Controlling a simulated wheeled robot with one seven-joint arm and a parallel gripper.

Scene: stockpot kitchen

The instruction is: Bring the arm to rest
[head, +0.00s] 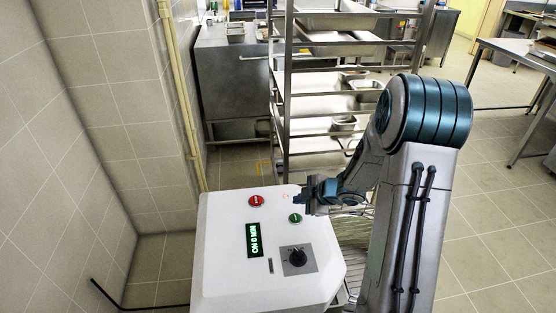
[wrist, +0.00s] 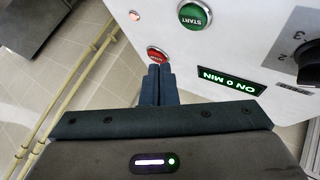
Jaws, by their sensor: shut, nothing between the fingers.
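My gripper (wrist: 159,84) is shut and empty in the wrist view, its two dark fingers together. In the head view my gripper (head: 303,200) is over the right part of the white control panel (head: 222,268), close to the green START button (head: 295,218). Whether it touches the panel I cannot tell. In the wrist view the START button (wrist: 195,14) is beyond the fingertips to the upper right, and the red button (wrist: 156,53) is just beyond the fingertips, partly hidden by them. My arm reaches in from the right of the head view.
The panel has a display (head: 254,240) reading "ON 0 MIN" and a black knob (head: 298,257). A steel rack (head: 281,110) with trays stands behind it. A yellow pipe (head: 178,80) runs along the tiled wall at left. A steel table (head: 520,50) is at right; floor between is clear.

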